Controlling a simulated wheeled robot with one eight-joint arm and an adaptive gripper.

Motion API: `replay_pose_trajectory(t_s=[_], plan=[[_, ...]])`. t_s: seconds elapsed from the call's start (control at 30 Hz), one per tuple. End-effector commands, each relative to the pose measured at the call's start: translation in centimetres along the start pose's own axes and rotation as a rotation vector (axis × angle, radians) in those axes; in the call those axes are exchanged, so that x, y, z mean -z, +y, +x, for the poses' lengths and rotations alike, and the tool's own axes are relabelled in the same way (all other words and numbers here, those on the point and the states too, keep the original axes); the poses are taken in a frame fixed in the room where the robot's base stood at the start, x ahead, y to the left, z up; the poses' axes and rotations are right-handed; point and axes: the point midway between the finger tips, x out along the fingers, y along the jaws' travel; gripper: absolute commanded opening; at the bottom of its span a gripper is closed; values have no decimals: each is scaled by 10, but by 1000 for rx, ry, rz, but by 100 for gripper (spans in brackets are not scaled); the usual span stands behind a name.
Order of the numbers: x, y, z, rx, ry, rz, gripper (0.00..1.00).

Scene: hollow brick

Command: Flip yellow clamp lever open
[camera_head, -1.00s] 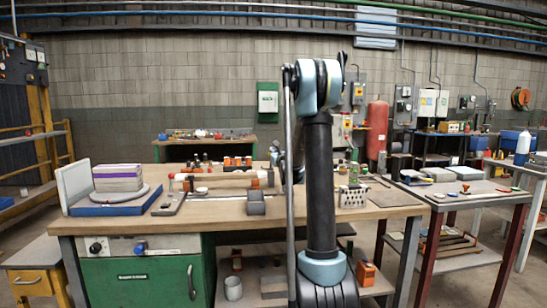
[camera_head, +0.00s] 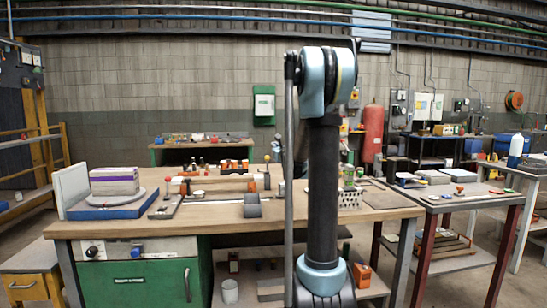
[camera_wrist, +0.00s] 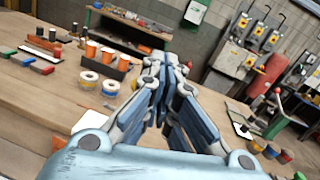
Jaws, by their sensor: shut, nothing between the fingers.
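I cannot make out a yellow clamp lever for certain in either view. In the wrist view, my gripper (camera_wrist: 168,68) has its fingers drawn together at the tips, shut and empty above the wooden workbench (camera_wrist: 65,108). A fixture with a red knob (camera_wrist: 277,91) stands right of my gripper, apart from it. In the head view, a low bar fixture with a red knob (camera_head: 184,187) lies on the left half of the workbench (camera_head: 330,212). My arm stands upright in front of the bench and hides part of its middle. My gripper is not visible in that view.
A purple-banded block stack (camera_head: 114,182) sits on a blue-based turntable (camera_head: 112,208) at the bench's left. A perforated metal box (camera_head: 349,198) stands right of my arm. In the wrist view, several spools (camera_wrist: 110,88) and orange-topped cylinders (camera_wrist: 107,57) stand left of my gripper.

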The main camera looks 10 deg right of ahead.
Motion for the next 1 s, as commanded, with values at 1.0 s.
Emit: replay_pose_trajectory(t_s=[1.0], plan=[[-40, 5, -34, -38, 0, -86, 0]])
